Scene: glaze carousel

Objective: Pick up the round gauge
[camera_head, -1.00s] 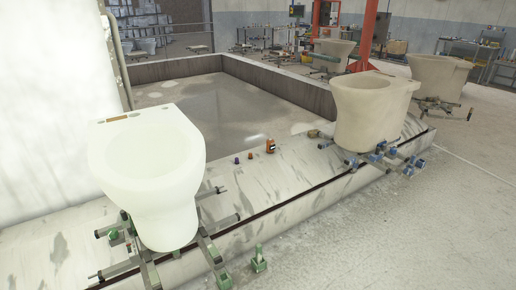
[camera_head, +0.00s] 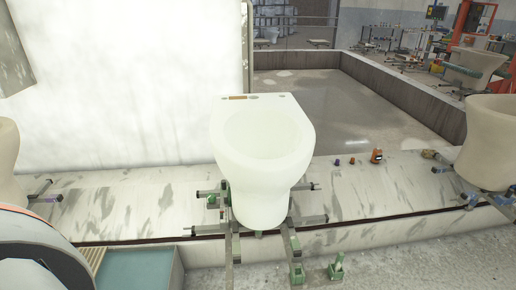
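Several small items stand on the ledge right of the white toilet bowl. An orange item (camera_head: 376,155) with a dark front is the largest of them. A small purple item (camera_head: 337,162) and a small dark red item (camera_head: 351,160) stand to its left. A brownish item (camera_head: 430,154) lies to its right, close to the beige bowl. They are too small for me to tell surely which one is the round gauge. Neither gripper shows in this view.
The white toilet bowl (camera_head: 262,165) sits on a metal support at the ledge's front edge. A beige bowl (camera_head: 488,140) stands at the right. A walled basin (camera_head: 345,105) lies behind the ledge. A teal-topped tray (camera_head: 135,270) is at the lower left.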

